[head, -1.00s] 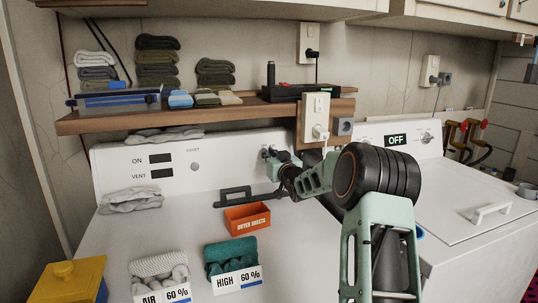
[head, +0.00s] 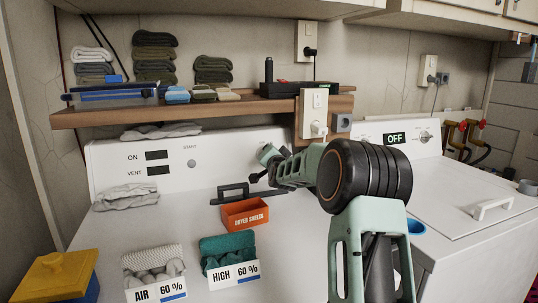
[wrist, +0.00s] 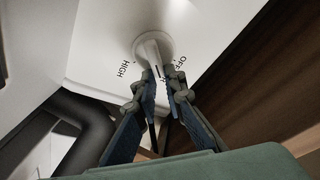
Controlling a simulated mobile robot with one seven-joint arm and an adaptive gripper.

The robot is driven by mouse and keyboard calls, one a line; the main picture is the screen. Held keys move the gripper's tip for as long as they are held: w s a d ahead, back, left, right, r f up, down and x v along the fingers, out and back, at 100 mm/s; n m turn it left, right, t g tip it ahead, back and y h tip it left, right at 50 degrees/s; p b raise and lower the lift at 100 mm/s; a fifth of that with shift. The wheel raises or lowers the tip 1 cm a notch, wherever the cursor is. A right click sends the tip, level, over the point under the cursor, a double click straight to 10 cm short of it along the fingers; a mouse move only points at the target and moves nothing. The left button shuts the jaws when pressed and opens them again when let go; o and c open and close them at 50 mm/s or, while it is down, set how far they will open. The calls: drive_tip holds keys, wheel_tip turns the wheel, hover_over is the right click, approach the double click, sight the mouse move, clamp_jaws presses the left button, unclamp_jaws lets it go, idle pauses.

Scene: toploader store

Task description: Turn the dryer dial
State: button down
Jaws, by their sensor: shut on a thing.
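The dryer dial (wrist: 150,46) is a white round knob with a raised ridge on the white dryer panel (head: 225,155). In the wrist view, "HIGH" is printed on its left and "OFF" on its right, with other print partly hidden by a finger. The ridge, with a dark line, points down between these labels. My gripper (wrist: 162,80) is shut on the dial's ridge, one finger on each side. In the head view, my gripper (head: 264,164) is at the right part of the dryer panel and hides the dial.
A wooden shelf (head: 100,117) with folded towels hangs above the dryer. An outlet box (head: 314,113) is close behind my arm. An orange dryer-sheets box (head: 246,214), a black-handled piece (head: 235,191) and two labelled cloth holders sit on the dryer top. The washer (head: 455,195) stands right, its display reading OFF.

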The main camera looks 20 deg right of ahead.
drive_tip(key=shift+s+d+f+m+g+h+p, duration=0.15)
drive_tip(key=shift+m+g+p, duration=0.2)
drive_tip(key=shift+m, duration=0.85)
drive_tip(key=shift+w+a+f+m+g+h+p, duration=0.1)
drive_tip(key=shift+m+g+h+p, duration=0.15)
drive_tip(key=shift+m, duration=0.95)
drive_tip(key=shift+s+d+f+m+g+h+p, duration=0.1)
drive_tip(key=shift+m+g+p, duration=0.25)
drive_tip(key=shift+m, duration=0.85)
drive_tip(key=c, duration=2)
unclamp_jaws()
drive_tip(key=v, duration=1.2)
drive_tip(key=shift+d, duration=0.1)
